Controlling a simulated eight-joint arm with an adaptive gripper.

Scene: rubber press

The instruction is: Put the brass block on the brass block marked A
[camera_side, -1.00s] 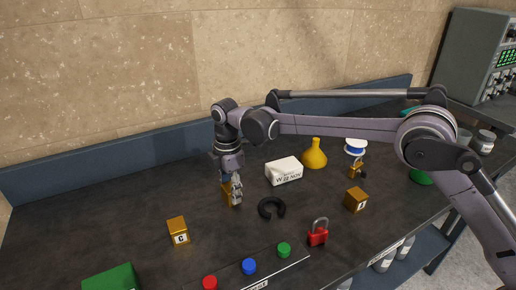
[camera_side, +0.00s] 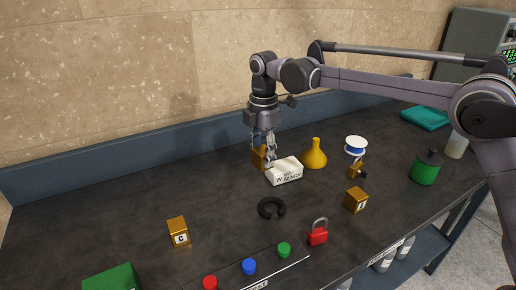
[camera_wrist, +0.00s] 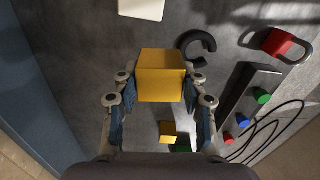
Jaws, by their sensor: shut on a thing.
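My gripper (camera_side: 264,150) is shut on a plain brass block (camera_side: 259,158), behind and left of the white box, and appears to hold it above the bench. In the wrist view the held block (camera_wrist: 161,75) sits between the two fingers (camera_wrist: 160,100). A brass block with a small label (camera_side: 356,200) stands on the right of the bench; its letter looks like A but is hard to read. Another brass block (camera_side: 178,231), labelled with what looks like C or G, stands at front left; it also shows small in the wrist view (camera_wrist: 168,132).
A white box (camera_side: 284,171), yellow flask (camera_side: 315,154), black open ring (camera_side: 271,208), red padlock (camera_side: 318,234) and brass padlock (camera_side: 356,170) lie around the bench middle and right. A button strip (camera_side: 265,270) is at the front. The left of the bench is mostly clear.

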